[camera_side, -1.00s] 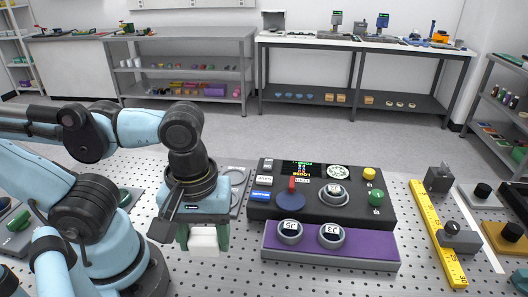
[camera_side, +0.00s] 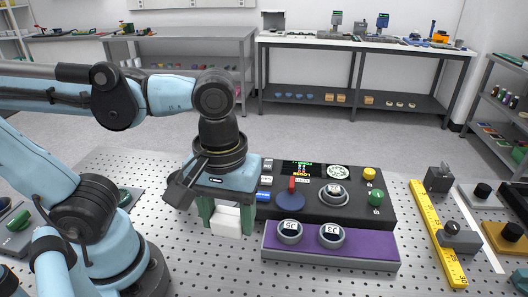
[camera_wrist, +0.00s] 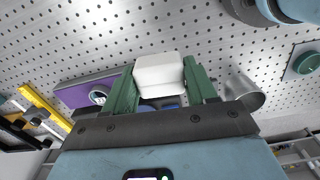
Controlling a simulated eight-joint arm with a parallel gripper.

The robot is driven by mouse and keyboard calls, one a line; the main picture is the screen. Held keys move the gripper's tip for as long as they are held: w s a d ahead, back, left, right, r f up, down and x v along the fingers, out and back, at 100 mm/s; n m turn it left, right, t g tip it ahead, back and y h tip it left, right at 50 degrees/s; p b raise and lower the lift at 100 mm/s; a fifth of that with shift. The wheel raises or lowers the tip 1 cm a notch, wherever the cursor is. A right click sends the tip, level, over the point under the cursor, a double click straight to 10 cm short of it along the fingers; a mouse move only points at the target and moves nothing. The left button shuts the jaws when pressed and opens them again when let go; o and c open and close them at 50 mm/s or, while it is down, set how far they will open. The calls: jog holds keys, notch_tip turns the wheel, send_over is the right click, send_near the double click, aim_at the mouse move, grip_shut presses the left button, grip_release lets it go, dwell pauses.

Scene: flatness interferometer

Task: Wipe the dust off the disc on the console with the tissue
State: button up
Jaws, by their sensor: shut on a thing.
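My gripper (camera_side: 226,221) is shut on a white tissue (camera_side: 231,214), a folded block between its green fingers. The tissue also shows in the wrist view (camera_wrist: 159,72). They hang left of the black console (camera_side: 320,211), apart from it. On the console a round disc (camera_side: 334,191) sits in a light ring at the centre right. Whether dust lies on it is too small to tell. In the wrist view the gripper mostly hides the console.
A purple tray (camera_side: 380,254) with two numbered round pieces (camera_side: 290,232) (camera_side: 331,236) lies in front of the console. The console carries a dark blue pad (camera_side: 290,201), a yellow knob (camera_side: 369,174) and a green knob (camera_side: 376,197). A yellow ruler (camera_side: 432,226) lies to the right.

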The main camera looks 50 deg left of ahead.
jog(key=w+d+r+m, duration=0.2)
jog(key=w+r+m, duration=0.2)
jog(key=w, duration=0.4)
jog(key=m, duration=1.1)
send_over(339, 190)
jog(key=w+d, duration=0.1)
notch_tip(339, 190, down, 4)
jog(key=shift+d+f, duration=0.1)
jog(key=shift+f, duration=3.9)
jog(key=shift+s+a+r, duration=0.15)
jog(key=shift+s+a, duration=0.15)
jog(key=shift+a, duration=0.05)
jog(key=shift+s+a, duration=0.25)
jog(key=shift+s, duration=0.05)
jog(key=shift+s+a, duration=1.2)
jog(key=shift+s, duration=0.2)
jog(key=w+d, duration=0.3)
jog(key=w, duration=0.1)
jog(key=shift+w+d, duration=0.15)
jog(key=shift+d, duration=0.25)
notch_tip(339, 190, up, 8)
